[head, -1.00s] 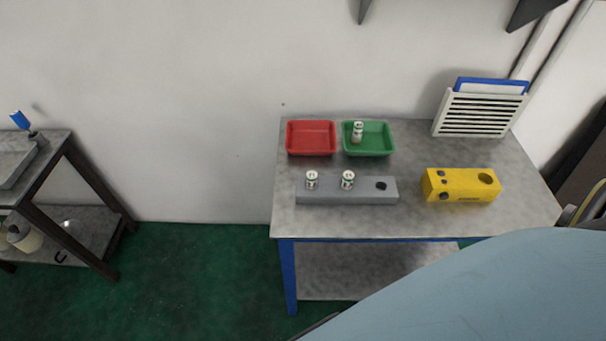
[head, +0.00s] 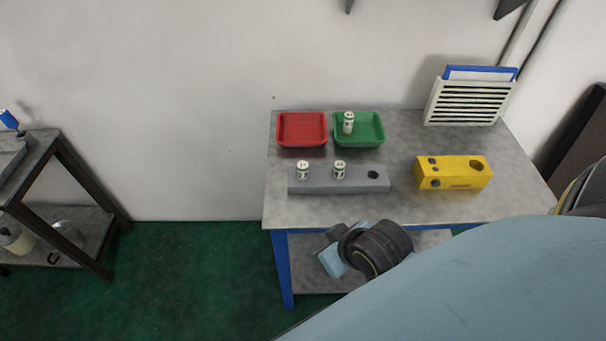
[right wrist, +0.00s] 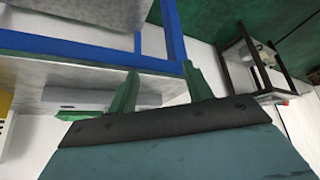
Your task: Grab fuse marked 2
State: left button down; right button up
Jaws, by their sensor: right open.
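Two white fuses stand in the grey block (head: 352,181) on the table, a left one (head: 302,170) and a middle one (head: 340,170); the right hole is empty. A third fuse (head: 348,123) stands in the green tray (head: 372,141). The markings are too small to read. My right gripper (right wrist: 158,88) is open and empty, its two green fingers apart, near the table's front edge; the grey block (right wrist: 75,97) shows beyond it. In the head view only part of my right arm shows at the table front. My left gripper is not in view.
A red tray (head: 302,130) sits left of the green tray. A yellow block (head: 455,172) with holes stands at the right, and a white slatted rack (head: 468,103) behind it. The table's front strip (head: 400,212) is clear.

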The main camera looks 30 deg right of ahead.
aim_at(300, 165)
jog(key=w+d+r+m+t+h, duration=0.1)
jog(key=w+d+r+t, duration=0.2)
jog(key=w+t, duration=0.15)
jog(key=w+d+r+m+t, duration=0.1)
jog(key=w+d+r+t, duration=0.15)
jog(key=w, duration=0.35)
jog(key=x, duration=0.2)
jog(key=b+x, duration=0.1)
jog(key=x, duration=0.4)
jog(key=shift+w+r, duration=0.15)
jog(key=shift+r, duration=0.1)
jog(key=b+x, duration=0.1)
jog(key=x, duration=0.4)
jog(key=shift+w+d+f, duration=0.1)
jog(key=shift+w+f, duration=0.1)
jog(key=shift+f, duration=0.1)
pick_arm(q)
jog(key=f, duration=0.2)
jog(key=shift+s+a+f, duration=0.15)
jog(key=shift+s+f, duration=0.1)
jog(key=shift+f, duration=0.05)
pick_arm(e)
jog(key=c, duration=1.1)
